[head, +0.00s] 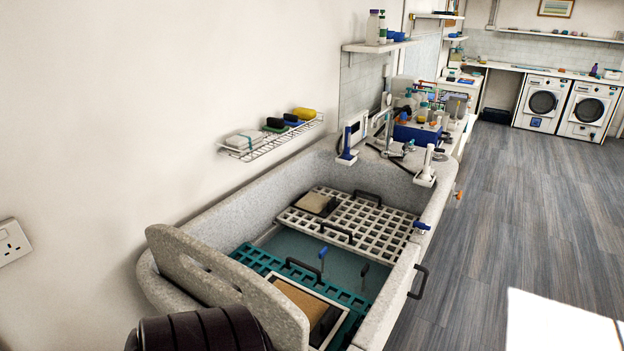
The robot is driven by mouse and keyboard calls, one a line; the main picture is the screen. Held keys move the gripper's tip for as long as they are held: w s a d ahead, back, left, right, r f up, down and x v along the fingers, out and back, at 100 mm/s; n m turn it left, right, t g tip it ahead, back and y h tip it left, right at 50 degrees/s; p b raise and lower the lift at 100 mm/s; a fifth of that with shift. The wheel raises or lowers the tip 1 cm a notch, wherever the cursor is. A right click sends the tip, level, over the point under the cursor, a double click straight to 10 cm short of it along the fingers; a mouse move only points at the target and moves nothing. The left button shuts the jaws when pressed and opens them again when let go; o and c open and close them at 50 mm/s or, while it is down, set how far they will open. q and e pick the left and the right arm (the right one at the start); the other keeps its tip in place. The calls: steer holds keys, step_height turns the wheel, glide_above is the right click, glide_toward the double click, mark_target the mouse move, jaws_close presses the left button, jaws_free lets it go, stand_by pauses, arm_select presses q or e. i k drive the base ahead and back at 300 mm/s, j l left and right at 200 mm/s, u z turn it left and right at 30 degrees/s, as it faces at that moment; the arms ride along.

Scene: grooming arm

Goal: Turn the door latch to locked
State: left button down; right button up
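A speckled grey grooming tub (215,205) runs along the wall. Its right side has a paler door panel (392,300) with a black handle (418,282). A small blue lever on a white mount, which looks like the door latch (421,227), sits on the tub's side wall just beyond the panel's far edge. It is too small to tell whether it is turned to locked. The panel appears in line with the side wall. Neither of my grippers is in view.
Inside the tub are a white grid rack (350,222) and a teal grid (262,262). A dark ribbed cylinder (200,330) fills the bottom left. A wire shelf (268,138) hangs on the wall. Orange-tipped fittings (458,195) project from the tub's far right. The floor (500,250) right of it is clear.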

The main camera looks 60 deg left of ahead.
mark_target(421, 228)
steer(key=u, duration=1.9)
